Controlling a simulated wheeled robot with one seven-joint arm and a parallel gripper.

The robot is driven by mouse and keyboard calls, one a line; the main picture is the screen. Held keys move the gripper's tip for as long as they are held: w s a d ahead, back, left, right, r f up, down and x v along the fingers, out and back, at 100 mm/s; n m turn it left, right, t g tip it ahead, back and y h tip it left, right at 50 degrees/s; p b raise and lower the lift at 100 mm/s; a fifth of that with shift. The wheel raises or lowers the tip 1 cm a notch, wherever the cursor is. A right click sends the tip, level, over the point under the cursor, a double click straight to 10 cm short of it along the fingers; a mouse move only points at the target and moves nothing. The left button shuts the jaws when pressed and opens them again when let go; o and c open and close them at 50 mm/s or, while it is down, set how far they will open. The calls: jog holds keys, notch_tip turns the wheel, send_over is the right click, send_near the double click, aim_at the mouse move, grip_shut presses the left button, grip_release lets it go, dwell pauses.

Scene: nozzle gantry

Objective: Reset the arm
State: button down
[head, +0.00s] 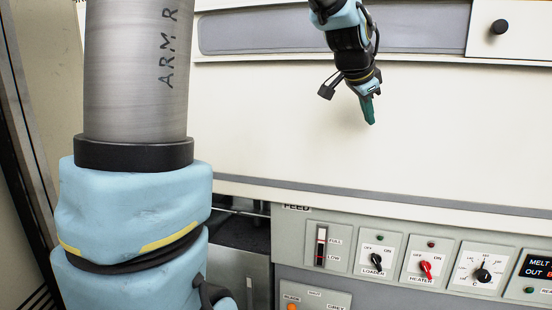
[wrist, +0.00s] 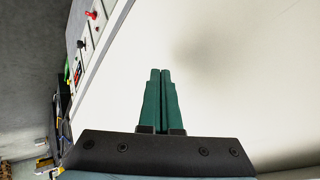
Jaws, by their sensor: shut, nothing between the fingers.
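My gripper (head: 369,110) hangs in front of the cream panel in the upper middle of the head view, fingers pointing down. In the wrist view its two green fingers (wrist: 160,75) lie side by side, shut and empty. My arm's grey tube, marked "ARM R", and its blue joint fill the left of the head view. They hide part of the machine behind them.
Below the cream panel (head: 290,125) is a control panel with a loader switch (head: 375,258), a red heater knob (head: 425,267), a dial (head: 483,274) and a display (head: 537,267). A black knob (head: 499,26) sits at upper right. The space around my gripper looks clear.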

jog(key=s+a+f+n+g+y, duration=0.25)
jog(key=a+f+n, duration=0.45)
jog(key=a+f, duration=0.7)
jog(key=s+a+f+n+g+y, duration=0.1)
jog(key=s+a+f+n, duration=0.2)
jog(key=s+a+f, duration=0.2)
jog(key=s+a+f+n+g+y, duration=0.1)
jog(key=s+a+f+n, duration=0.3)
jog(key=s+a, duration=0.3)
jog(key=a, duration=0.3)
jog(key=shift+s+f+n, duration=0.15)
jog(key=shift+f+n, duration=0.15)
jog(key=shift+f, duration=0.1)
